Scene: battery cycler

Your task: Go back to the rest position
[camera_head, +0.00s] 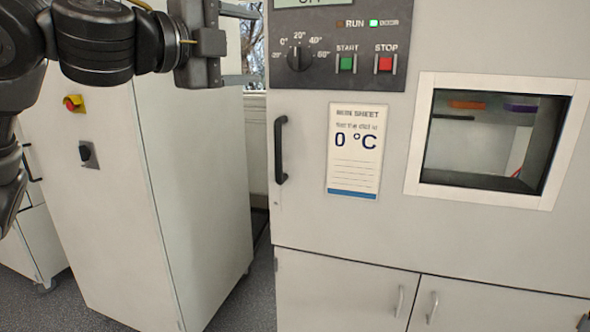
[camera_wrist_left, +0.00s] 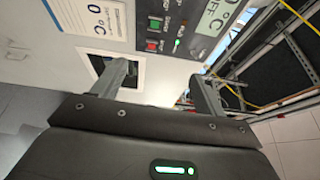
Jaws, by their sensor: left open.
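My left gripper (camera_head: 250,46) is at the top left of the head view, its two grey fingers apart and pointing right, with nothing between them. In the left wrist view the left gripper (camera_wrist_left: 160,78) also shows spread fingers, with the chamber front beyond. The chamber (camera_head: 300,225) is a light grey cabinet with a control panel (camera_head: 335,75), a black door handle (camera_head: 281,150) and a window (camera_head: 490,140). The door looks shut. A run sheet (camera_head: 356,150) on it reads 0 °C. My right gripper cannot be made out.
A tall grey cabinet (camera_head: 190,180) with a red and yellow switch (camera_head: 73,103) stands at the left, below my left arm. A narrow gap separates it from the chamber. A rack with yellow cables (camera_wrist_left: 265,65) is at the right of the wrist view.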

